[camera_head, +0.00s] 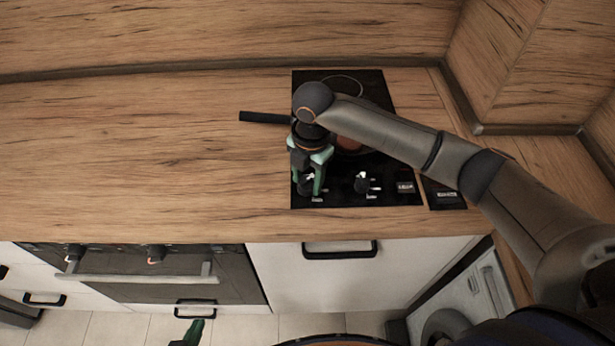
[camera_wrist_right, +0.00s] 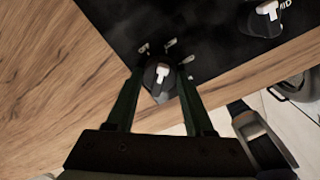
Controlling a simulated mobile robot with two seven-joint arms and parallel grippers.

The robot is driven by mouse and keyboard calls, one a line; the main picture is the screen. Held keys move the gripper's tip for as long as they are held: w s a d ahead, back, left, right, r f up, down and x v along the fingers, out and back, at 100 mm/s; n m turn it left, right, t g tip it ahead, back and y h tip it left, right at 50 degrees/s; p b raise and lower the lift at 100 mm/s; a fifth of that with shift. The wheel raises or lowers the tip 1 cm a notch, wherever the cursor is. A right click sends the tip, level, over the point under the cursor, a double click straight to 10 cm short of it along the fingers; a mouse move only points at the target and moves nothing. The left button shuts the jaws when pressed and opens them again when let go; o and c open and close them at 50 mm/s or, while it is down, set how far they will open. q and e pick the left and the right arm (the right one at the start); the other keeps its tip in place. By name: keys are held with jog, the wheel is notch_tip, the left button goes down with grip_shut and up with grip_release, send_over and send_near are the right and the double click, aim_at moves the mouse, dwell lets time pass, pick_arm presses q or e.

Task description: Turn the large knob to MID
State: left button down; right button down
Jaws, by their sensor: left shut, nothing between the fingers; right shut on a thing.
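A black hob (camera_head: 340,196) is set in the wooden worktop, with two black knobs with white pointers along its front. My right gripper (camera_head: 311,188) reaches down over the left knob (camera_head: 304,184) and is shut on it. The right wrist view shows this knob (camera_wrist_right: 159,80) between the fingertips (camera_wrist_right: 160,72), with small white marks around it. The right knob (camera_head: 362,184) stands free; in the right wrist view this knob (camera_wrist_right: 262,18) has a partly cut-off "MID" label beside it. My left gripper (camera_head: 195,331) is shut and empty, low in front of the oven.
A pan's black handle (camera_head: 264,117) sticks out left over the worktop; my right arm hides much of the pan. An oven (camera_head: 150,285) with red-marked knobs is below left. The worktop's left part (camera_head: 130,150) is clear. Wooden walls close the back and right.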

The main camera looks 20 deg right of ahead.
aim_at(307, 186)
jog(key=m, duration=0.5)
jog(key=shift+m, duration=0.3)
jog(key=shift+w+r+m+h, duration=0.1)
jog(key=shift+m+h, duration=0.2)
jog(key=shift+m, duration=1.8)
jog(key=shift+c, duration=1.4)
grip_release()
notch_tip(307, 186, up, 12)
jog(key=shift+s+a+r, duration=0.15)
jog(key=shift+s+r, duration=0.05)
jog(key=shift+s, duration=0.25)
